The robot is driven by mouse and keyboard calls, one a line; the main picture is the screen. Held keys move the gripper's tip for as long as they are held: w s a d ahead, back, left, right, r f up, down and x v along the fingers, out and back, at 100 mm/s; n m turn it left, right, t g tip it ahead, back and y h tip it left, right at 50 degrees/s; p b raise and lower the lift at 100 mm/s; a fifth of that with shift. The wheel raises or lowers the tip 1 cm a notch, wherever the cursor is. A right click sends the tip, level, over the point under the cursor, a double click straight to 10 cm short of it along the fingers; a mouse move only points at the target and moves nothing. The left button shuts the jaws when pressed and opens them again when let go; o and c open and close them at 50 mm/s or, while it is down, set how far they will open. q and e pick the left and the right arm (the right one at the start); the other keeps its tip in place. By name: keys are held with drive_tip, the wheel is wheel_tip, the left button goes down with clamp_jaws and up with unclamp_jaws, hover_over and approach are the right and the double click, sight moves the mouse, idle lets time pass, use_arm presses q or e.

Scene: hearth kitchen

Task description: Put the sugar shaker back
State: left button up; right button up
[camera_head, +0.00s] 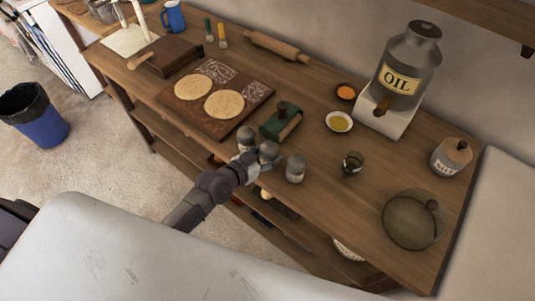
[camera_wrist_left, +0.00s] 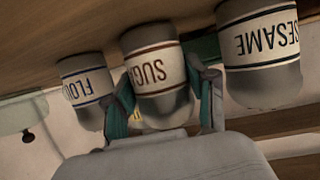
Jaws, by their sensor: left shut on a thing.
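The sugar shaker (camera_wrist_left: 153,70), grey with a white label and brown stripes, sits between the two fingers of my left gripper (camera_wrist_left: 165,100), which is shut on it. In the head view my left gripper (camera_head: 256,163) reaches over the table's front edge to the middle one of three grey shakers (camera_head: 268,149). The flour shaker (camera_wrist_left: 84,88) stands to one side of the sugar shaker and the sesame shaker (camera_wrist_left: 262,55) to the other. I cannot tell whether the sugar shaker touches the table. My right gripper is not in view.
A board (camera_head: 181,102) with flatbreads is to the left. A small dark cup (camera_head: 352,163), an oil dispenser (camera_head: 402,70) and a glass lid (camera_head: 408,222) are to the right. Bare tabletop lies right of the shakers.

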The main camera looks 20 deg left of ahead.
use_arm(q)
drive_tip(key=shift+f, duration=0.2)
drive_tip(key=o, duration=1.2)
drive_tip(key=shift+o, duration=0.2)
